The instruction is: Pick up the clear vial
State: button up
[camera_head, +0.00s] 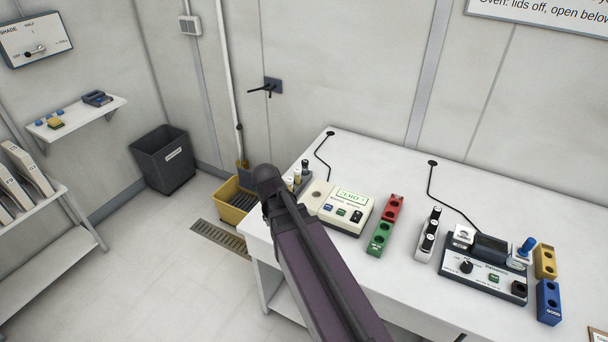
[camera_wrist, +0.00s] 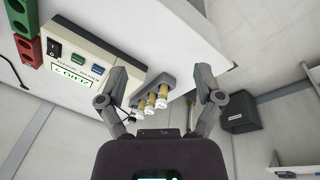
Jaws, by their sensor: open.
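Three small vials stand in a row in a grey rack (camera_wrist: 172,81) at the table's left edge, between the fingers of my gripper (camera_wrist: 161,82) in the wrist view. In the head view, part of the rack and the vials (camera_head: 304,166) shows beside my arm, which hides the gripper.
Red (camera_head: 393,207) and green (camera_head: 379,238) blocks, a white holder (camera_head: 427,235) and a control device (camera_head: 485,267) lie further right. A yellow crate (camera_head: 236,200) and a grey bin (camera_head: 163,160) stand on the floor.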

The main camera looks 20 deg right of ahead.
jog(key=w+d+f+m+t+h+b, duration=0.1)
jog(key=w+d+f+m+h+b, duration=0.2)
jog(key=w, duration=0.4)
jog(key=w+d+f+m+t+h+b, duration=0.15)
jog(key=w+d+b, duration=0.25)
jog(key=w, duration=0.4)
jog(key=m+t+h+b, duration=0.2)
jog(key=m+h+b, duration=0.3)
jog(key=m+b, duration=0.1)
send_near(304, 163)
jog(key=a+r, duration=0.2)
jog(key=shift+s+d+f+y, duration=0.1)
jog(key=shift+s+f+y, duration=0.1)
jog(key=shift+s+y, duration=0.25)
jog(key=shift+s, duration=0.1)
jog(key=b+x, duration=0.4)
jog(key=x, duration=0.3)
jog(key=shift+w+d+f, duration=0.15)
jog(key=shift+w, duration=0.05)
jog(key=shift+w+d+f, duration=0.15)
jog(key=shift+d, duration=0.3)
jog(key=shift+d, duration=0.1)
